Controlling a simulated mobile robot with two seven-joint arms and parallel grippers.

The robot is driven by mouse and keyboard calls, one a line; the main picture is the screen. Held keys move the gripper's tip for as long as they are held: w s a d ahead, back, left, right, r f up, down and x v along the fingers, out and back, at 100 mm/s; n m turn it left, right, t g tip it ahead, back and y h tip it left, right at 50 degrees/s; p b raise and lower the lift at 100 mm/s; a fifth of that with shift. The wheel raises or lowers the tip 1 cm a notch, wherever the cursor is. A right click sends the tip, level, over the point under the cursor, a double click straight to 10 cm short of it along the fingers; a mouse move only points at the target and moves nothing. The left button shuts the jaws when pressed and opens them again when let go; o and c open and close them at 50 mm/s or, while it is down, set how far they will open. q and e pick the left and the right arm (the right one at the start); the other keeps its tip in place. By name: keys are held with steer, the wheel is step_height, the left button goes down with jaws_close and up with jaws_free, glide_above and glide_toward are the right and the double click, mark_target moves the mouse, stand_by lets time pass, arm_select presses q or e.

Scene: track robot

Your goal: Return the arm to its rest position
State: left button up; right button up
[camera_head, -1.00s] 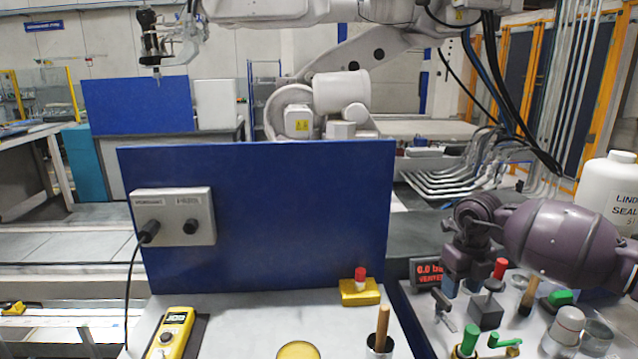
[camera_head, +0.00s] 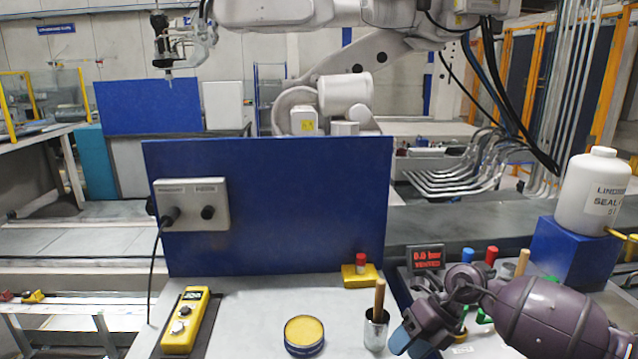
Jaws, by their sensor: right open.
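My right arm (camera_head: 540,315), purple-grey, comes in from the lower right in the head view. My right gripper (camera_head: 411,345) points down and left at the bottom edge, with blue fingertips low in the picture. It is open, and I see nothing held in it. It is just right of a metal cup (camera_head: 376,332) with a wooden-handled tool (camera_head: 380,296) standing in it. The arm hides much of the panel of valves behind it. My left gripper is out of view.
A yellow-topped round tin (camera_head: 304,334) and a yellow handheld device (camera_head: 186,318) are on the grey bench. A yellow block with a red button (camera_head: 360,273) stands before the blue upright panel (camera_head: 290,210). A white bottle (camera_head: 592,190) stands on a blue block (camera_head: 575,250) at right.

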steer(key=s+a+m+t+y, duration=0.4)
steer(key=s+a+m+y, duration=0.2)
steer(key=a+y, duration=0.35)
steer(key=s+d+f+m+t+h, duration=0.2)
steer(key=d+f+m+t+h, duration=0.35)
steer(key=m, duration=0.65)
steer(key=s+d+f+m+t+h, duration=0.3)
steer(key=d+m+t+h, duration=0.25)
steer(key=m+t, duration=0.45)
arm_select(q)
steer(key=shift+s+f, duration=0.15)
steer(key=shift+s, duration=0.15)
arm_select(e)
steer(key=s+d+f+m+g+h, duration=0.6)
steer(key=s+d+f+m, duration=0.3)
steer(key=s, duration=0.4)
steer(key=shift+s+f+m+g, duration=0.3)
steer(key=shift+f+m+g, duration=0.2)
steer(key=shift+f, duration=0.35)
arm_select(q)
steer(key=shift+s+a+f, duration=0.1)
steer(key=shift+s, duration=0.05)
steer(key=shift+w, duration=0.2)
arm_select(e)
steer(key=shift+c, duration=0.3)
